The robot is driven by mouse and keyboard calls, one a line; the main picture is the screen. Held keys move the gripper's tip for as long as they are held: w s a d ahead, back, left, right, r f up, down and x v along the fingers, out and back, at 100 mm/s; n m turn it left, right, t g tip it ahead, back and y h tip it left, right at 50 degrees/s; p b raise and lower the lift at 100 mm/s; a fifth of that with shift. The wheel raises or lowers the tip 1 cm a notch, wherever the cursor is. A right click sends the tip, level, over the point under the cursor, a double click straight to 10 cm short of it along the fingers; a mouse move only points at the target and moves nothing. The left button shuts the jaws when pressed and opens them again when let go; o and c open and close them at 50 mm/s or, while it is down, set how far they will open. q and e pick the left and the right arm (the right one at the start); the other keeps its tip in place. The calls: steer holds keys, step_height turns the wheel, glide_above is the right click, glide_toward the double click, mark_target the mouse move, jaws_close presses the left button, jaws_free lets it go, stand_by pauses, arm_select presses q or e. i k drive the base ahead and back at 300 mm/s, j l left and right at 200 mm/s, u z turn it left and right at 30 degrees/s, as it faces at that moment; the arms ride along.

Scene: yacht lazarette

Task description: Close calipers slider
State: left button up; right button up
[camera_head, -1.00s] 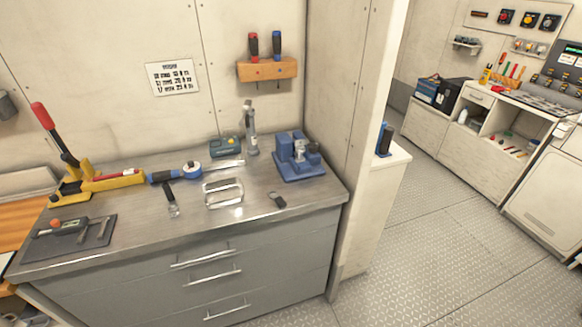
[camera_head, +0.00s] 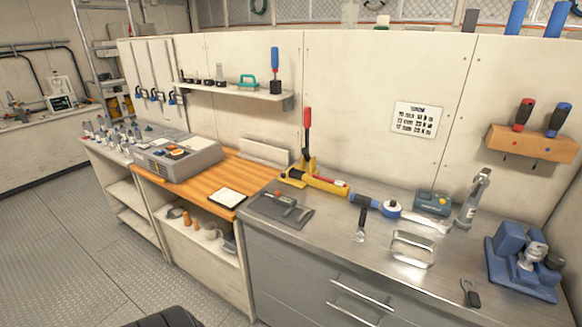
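I cannot surely pick out the calipers at this size. A tool with a blue grip, a round white-faced dial (camera_head: 391,209) and a flat silver bar (camera_head: 425,222) lies on the steel worktop (camera_head: 335,240). A dark mat (camera_head: 268,211) at the worktop's left end carries small metal tools, one with an orange part (camera_head: 286,199); they are too small to tell apart. No slider position can be read. Neither of my grippers is in view.
A yellow lever tool (camera_head: 318,180), an open metal frame (camera_head: 413,248), a box-like device (camera_head: 433,202) and a blue vise-like fixture (camera_head: 520,265) stand on the worktop. A wooden bench (camera_head: 240,172) with a grey case (camera_head: 178,158) adjoins left. The floor (camera_head: 85,255) at left is clear.

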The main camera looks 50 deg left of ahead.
mark_target(283, 201)
steer(key=j+u, duration=0.15)
steer(key=u, duration=1.4)
steer(key=j+z, duration=0.25)
steer(key=j, duration=0.2)
steer(key=i, duration=0.05)
